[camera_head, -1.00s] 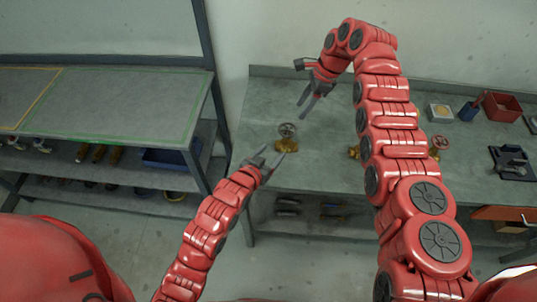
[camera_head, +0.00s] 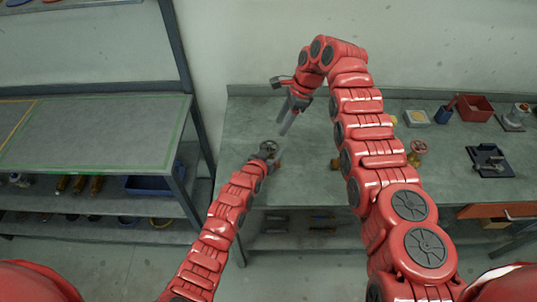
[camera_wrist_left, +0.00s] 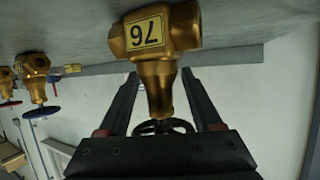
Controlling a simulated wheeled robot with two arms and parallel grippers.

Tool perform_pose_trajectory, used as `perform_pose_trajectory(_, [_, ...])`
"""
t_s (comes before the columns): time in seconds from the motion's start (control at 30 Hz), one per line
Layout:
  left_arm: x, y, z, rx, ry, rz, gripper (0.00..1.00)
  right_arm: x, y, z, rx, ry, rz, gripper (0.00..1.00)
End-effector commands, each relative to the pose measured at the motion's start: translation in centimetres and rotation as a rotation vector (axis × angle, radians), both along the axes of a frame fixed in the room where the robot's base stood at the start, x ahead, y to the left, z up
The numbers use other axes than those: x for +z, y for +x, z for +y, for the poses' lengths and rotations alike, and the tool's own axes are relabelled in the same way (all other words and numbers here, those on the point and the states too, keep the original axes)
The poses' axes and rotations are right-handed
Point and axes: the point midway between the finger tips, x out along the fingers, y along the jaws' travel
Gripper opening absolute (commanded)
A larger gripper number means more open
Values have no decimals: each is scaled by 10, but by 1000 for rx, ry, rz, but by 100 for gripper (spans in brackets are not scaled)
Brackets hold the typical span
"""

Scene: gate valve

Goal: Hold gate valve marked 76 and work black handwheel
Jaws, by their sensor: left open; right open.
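The gate valve marked 76 (camera_wrist_left: 166,32) is a brass body with a yellow number plate, seen upside down in the left wrist view. Its black handwheel (camera_wrist_left: 160,127) shows below its neck there and also in the head view (camera_head: 269,147). My left gripper (camera_head: 268,162) is open, with one finger on each side of the valve's neck. Gaps show beside the neck, so the fingers look apart from it. In the head view the gripper hides most of the valve body. My right gripper (camera_head: 289,116) is open and empty, pointing down above and behind the handwheel.
A valve with a red handwheel (camera_head: 418,148) stands further right on the bench (camera_head: 310,180). A blue-wheeled valve (camera_wrist_left: 36,75) shows in the left wrist view. A red bin (camera_head: 475,107), blue cup (camera_head: 443,115) and black fixture (camera_head: 490,160) lie right. A shelf (camera_head: 90,140) stands left.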

Motion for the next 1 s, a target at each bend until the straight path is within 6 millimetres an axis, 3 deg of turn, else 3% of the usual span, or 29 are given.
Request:
perform_pose_trajectory(0.43, [-2,6,-3,0,-1,0,66,0,0,0,0,0,0,50])
perform_pose_trajectory(0.8, [-2,6,-3,0,-1,0,0,0,0,0,0,0,0,50])
perform_pose_trajectory(1.0, [-2,6,-3,0,-1,0,0,0,0,0,0,0,0,50])
